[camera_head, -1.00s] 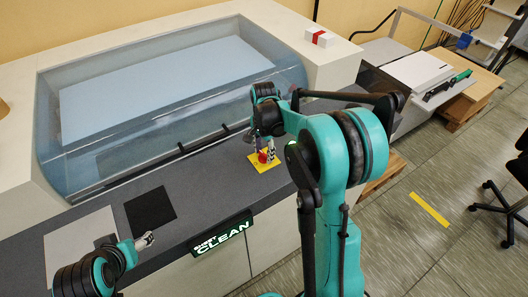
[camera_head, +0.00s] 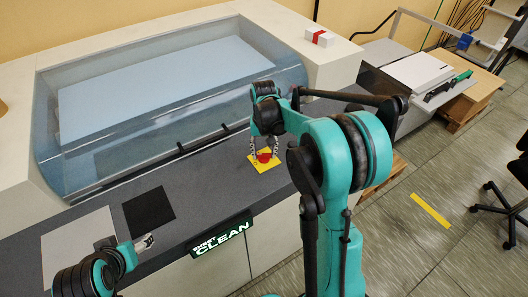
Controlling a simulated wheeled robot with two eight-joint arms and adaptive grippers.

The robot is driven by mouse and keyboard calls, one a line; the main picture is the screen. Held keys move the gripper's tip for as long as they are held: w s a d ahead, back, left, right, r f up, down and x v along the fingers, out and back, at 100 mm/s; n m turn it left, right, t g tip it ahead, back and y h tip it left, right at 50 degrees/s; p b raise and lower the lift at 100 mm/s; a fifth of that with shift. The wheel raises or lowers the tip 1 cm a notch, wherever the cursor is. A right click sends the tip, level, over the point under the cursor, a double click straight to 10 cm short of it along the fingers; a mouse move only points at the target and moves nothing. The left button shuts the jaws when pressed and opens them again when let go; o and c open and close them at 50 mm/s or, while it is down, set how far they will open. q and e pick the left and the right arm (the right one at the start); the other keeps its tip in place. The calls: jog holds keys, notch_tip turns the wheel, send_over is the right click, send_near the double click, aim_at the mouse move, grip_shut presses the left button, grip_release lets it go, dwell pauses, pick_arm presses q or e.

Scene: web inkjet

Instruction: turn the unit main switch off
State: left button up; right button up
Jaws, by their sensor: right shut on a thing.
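The main switch is a red rotary knob (camera_head: 264,156) on a yellow plate (camera_head: 262,167) on the machine's dark front ledge. My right gripper (camera_head: 264,153) reaches down over it from above. Its fingers stand on either side of the red knob and are shut on it. The fingers hide part of the knob, so its exact turn angle cannot be read. My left gripper (camera_head: 146,242) is at the lower left, above the ledge's front edge and away from the switch; its fingers are too small to tell apart.
A clear curved cover (camera_head: 170,110) stands behind the ledge. A black square (camera_head: 149,211) and a pale sheet (camera_head: 75,245) lie on the ledge's left. A lit sign reading "CLEAN" (camera_head: 221,237) hangs on the front. A white box with a red band (camera_head: 320,38) sits on top.

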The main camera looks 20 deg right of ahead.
aim_at(264, 154)
jog(key=n, duration=0.5)
jog(key=shift+n, duration=0.4)
dwell(0.4)
jog(key=o, duration=1.2)
jog(key=shift+c, duration=0.2)
jog(key=shift+r, duration=0.1)
notch_tip(264, 154, up, 12)
